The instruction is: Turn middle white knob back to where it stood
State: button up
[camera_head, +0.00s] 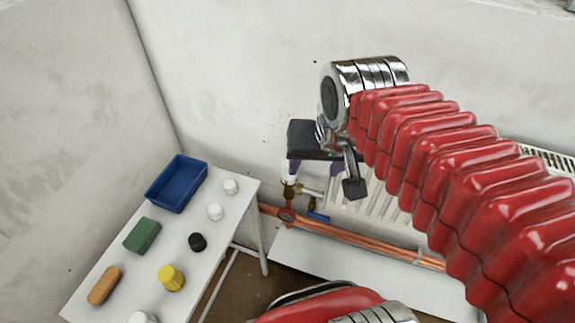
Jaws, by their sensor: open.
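A white knob (289,171) stands upright on a valve beside the radiator (375,200), close under the dark block of my gripper. Its top is partly hidden by that block. My gripper (330,170) is open, with one dark fingertip to the right of the knob; the other finger is not clear. I cannot tell whether it touches the knob. On the white table, loose white caps show: one (231,187) at the back right, one (215,211) nearer, and one (143,317) cut off by the bottom edge. Any mark showing the knob's turn is too small to see.
The white table (105,262) at the left also holds a blue tray (178,184), a green block (142,235), a black cap (197,242), a yellow knob (171,278) and an orange-brown block (104,285). Copper pipes (350,238) run low along the wall below the radiator.

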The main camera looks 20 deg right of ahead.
jog(key=w+m+g, duration=0.2)
jog(key=w+m, duration=0.4)
jog(key=w, duration=0.1)
jog(key=m+g, duration=0.3)
jog(key=m, duration=0.4)
send_over(287, 166)
jog(key=w+d, duration=0.1)
jog(key=w, duration=0.1)
jog(key=f, duration=0.3)
jog(key=shift+s+f, duration=0.15)
jog(key=shift+s, duration=0.1)
notch_tip(287, 166, down, 14)
jog(key=shift+r, duration=0.1)
jog(key=shift+c, duration=0.2)
jog(key=c, duration=0.9)
jog(key=shift+a, duration=0.25)
jog(key=shift+c, duration=0.5)
jog(key=shift+d, duration=0.15)
